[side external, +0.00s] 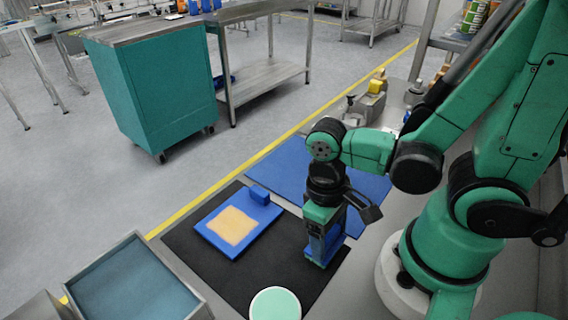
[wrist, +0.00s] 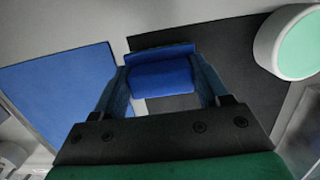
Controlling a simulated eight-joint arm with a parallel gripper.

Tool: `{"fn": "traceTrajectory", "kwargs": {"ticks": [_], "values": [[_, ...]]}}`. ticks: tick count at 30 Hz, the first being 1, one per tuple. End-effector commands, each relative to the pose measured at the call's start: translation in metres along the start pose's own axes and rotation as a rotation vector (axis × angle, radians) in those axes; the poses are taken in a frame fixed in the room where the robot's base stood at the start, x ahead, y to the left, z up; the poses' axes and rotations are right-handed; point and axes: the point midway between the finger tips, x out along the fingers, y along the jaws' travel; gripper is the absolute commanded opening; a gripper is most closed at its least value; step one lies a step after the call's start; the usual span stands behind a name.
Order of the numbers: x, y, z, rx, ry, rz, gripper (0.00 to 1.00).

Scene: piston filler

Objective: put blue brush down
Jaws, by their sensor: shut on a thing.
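The blue brush (wrist: 162,77) is between my gripper's two fingers in the wrist view, with a blue block-like body across the fingertips. My gripper (side external: 323,252) is shut on it and points down over the right part of the black mat (side external: 208,285) in the side view. The brush is hard to tell from the blue fingers there. I cannot tell whether it touches the mat. The gripper also shows in the wrist view (wrist: 161,88).
A blue board (side external: 208,235) with a tan pad (side external: 233,226) and a small blue block (side external: 260,195) lies left of my gripper. A blue mat (side external: 285,165) lies behind. A round white container with a mint top (side external: 275,304) stands in front. A grey bin (side external: 135,285) stands front left.

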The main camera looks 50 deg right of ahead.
Motion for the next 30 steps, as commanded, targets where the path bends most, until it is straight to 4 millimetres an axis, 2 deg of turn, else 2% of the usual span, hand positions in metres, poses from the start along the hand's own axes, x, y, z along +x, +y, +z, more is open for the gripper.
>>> {"fn": "traceTrajectory", "kwargs": {"ticks": [1,4,20,30], "values": [[0.001,0.000,-0.001,0.000,0.000,0.000,0.71],[0.001,0.000,0.000,0.000,0.001,0.000,0.99],[-0.001,0.000,0.000,0.000,0.000,0.000,0.99],[-0.022,0.000,-0.001,0.000,0.000,0.000,0.99]]}}
